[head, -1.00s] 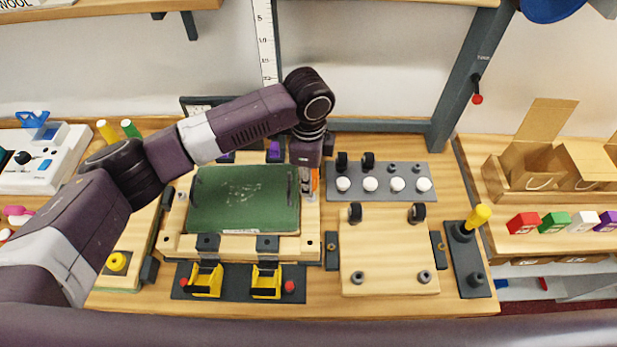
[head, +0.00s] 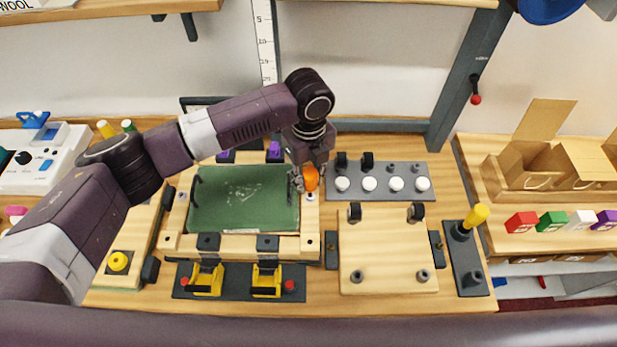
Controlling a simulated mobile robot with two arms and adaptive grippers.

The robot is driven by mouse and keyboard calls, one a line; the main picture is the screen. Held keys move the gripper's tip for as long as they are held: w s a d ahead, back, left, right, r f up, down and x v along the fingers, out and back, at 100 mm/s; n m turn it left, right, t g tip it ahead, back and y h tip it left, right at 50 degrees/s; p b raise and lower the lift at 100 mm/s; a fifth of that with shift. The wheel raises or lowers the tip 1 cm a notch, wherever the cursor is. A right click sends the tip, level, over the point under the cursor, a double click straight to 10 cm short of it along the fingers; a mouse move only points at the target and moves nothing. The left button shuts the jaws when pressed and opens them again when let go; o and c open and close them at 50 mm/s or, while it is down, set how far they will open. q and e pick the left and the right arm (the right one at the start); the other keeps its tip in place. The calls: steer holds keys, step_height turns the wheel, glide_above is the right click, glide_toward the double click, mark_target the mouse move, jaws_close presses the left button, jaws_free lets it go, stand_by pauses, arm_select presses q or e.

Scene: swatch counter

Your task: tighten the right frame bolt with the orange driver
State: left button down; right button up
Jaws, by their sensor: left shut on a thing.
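My left gripper (head: 303,180) is shut on the orange driver (head: 312,178), over the right rail of the wooden frame (head: 310,220). The driver's orange handle shows between and beside the fingers; its shaft is mostly hidden. A small dark and grey spot on the rail just under the driver appears to be the right frame bolt; I cannot tell whether the tip touches it. The frame holds a green board (head: 243,205) with pale marks. My right gripper is not in view.
Two yellow clamps (head: 207,281) with red tips stand in front of the frame. To the right are a grey rack (head: 405,170) with white knobs, a wooden plate (head: 388,255), and a yellow-handled driver (head: 477,216) in a dark holder. A white device (head: 40,165) stands far left.

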arm_select(q)
steer(key=m, duration=0.5)
steer(key=shift+d, duration=0.15)
steer(key=c, duration=1.8)
jaws_free()
